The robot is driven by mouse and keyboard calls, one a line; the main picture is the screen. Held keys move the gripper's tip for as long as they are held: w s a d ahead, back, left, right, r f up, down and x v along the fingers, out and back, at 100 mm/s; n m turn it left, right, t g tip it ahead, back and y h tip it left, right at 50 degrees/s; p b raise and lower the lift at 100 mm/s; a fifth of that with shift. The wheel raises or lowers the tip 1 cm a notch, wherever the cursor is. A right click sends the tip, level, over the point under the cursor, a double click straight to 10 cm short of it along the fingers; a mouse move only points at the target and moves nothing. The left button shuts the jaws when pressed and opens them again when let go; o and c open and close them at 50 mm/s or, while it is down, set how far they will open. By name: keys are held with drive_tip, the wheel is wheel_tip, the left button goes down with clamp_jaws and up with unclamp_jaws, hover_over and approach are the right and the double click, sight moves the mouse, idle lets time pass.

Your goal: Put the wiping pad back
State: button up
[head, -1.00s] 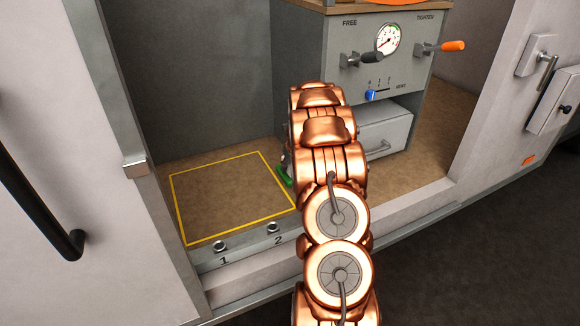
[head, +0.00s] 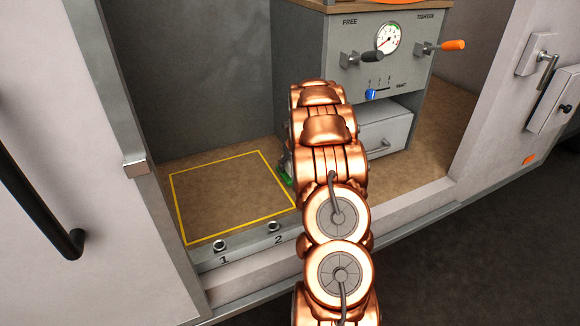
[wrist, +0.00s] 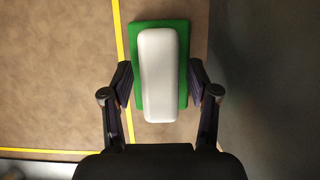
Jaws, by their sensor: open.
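The wiping pad, a white rounded block (wrist: 158,75) on a green base (wrist: 187,40), shows in the wrist view. It lies between the two fingers of my gripper (wrist: 161,90), which is open with a gap on each side of the white block. In the head view only a small green edge of the pad (head: 286,179) shows, beside my copper-coloured arm, which hides the rest and my gripper. The pad lies just beyond the right side of the yellow outlined square (head: 262,153) on the brown floor of the cabinet.
A grey machine (head: 382,30) with a gauge, an orange-tipped lever (head: 453,45), a blue slider (head: 370,95) and a drawer (head: 383,135) stands right of my arm. Two studs marked 1 (head: 220,246) and 2 (head: 273,227) sit on the front sill. The yellow square is empty.

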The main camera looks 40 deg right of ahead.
drive_tip(key=v, duration=1.2)
drive_tip(key=s+a+r+n+g+y, duration=0.1)
drive_tip(key=s+a+r+n, duration=0.15)
drive_tip(key=a+n, duration=0.5)
drive_tip(key=s+a+r+n+g, duration=0.1)
drive_tip(key=s+a+n, duration=0.35)
drive_tip(key=a, duration=0.65)
drive_tip(key=s+a+r+n+g+y, duration=0.1)
drive_tip(key=s+a+n, duration=0.2)
drive_tip(key=a+n, duration=0.5)
drive_tip(key=s+a+n+g, duration=0.2)
drive_tip(key=s+a+n, duration=0.6)
drive_tip(key=s+n, duration=0.2)
drive_tip(key=s+a+n+g, duration=0.2)
drive_tip(key=s+a+n, duration=0.6)
drive_tip(key=s, duration=0.7)
drive_tip(key=shift+r+n+h, duration=0.2)
drive_tip(key=shift+n+h, duration=0.1)
drive_tip(key=shift+n, duration=0.6)
drive_tip(key=shift+s+a, duration=0.1)
wheel_tip(320, 180, up, 16)
drive_tip(key=w+t+p, duration=0.1)
drive_tip(key=p, duration=1.3)
drive_tip(key=shift+f+p, duration=0.15)
drive_tip(key=shift+p, duration=0.2)
